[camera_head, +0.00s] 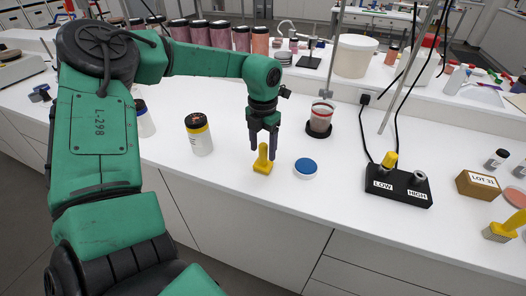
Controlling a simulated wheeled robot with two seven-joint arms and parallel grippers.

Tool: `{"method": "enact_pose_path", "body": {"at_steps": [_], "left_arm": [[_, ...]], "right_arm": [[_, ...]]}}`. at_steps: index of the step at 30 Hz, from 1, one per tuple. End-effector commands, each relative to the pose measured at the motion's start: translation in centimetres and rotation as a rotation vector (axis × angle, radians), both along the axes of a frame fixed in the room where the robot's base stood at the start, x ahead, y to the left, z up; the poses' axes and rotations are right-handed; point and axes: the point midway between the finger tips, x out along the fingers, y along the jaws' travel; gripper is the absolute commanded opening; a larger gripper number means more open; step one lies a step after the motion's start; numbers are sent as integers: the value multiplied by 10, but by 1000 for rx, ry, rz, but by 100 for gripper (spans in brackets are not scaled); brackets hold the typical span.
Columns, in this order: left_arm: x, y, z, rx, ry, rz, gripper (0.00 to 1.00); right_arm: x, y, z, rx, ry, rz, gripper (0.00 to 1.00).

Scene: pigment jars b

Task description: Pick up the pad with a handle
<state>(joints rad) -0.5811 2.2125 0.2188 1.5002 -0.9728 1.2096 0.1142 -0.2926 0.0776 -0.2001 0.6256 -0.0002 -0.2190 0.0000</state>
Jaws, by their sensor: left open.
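A yellow pad with an upright handle (262,165) stands on the white bench near its front edge. My left gripper (263,148) points straight down over it, open, with its dark fingers on either side of the handle's top. Whether a finger touches the handle I cannot tell. Another yellow object with a handle and a block-like base (500,230) stands at the right edge of the view. My right gripper is not in view.
A blue-lidded disc (305,167) lies just right of the pad. A black-lidded jar (199,135) stands to its left. A reddish jar on a black base (320,118) is behind. A black LOW/HIGH box (398,187) and a LOT 31 block (478,186) sit further right.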

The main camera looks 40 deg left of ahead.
Motion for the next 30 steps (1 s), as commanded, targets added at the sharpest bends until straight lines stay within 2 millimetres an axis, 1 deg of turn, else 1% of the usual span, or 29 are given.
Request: {"method": "enact_pose_path", "body": {"at_steps": [5,6,8,9,10,11,20,23,26,29,30], "left_arm": [[0,0,-2,0,-2,0,66],[0,0,-2,0,-2,0,59],[0,0,-1,0,-2,0,36],[0,0,-1,0,-2,0,21],[0,0,-1,0,-2,0,9],[0,0,-1,0,-2,0,0],[1,0,0,0,-2,1,0],[1,0,5,0,-4,1,0],[2,0,18,0,-7,2,0],[2,0,44,2,-10,1,0],[2,0,58,2,-11,1,0]], "right_arm": [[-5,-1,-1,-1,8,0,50],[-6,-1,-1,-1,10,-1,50],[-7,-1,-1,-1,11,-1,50],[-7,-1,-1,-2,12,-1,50],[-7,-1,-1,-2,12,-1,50],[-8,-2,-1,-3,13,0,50],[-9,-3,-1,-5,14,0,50],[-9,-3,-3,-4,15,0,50],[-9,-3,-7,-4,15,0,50],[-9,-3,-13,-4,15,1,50],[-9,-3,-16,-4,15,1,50]]}}
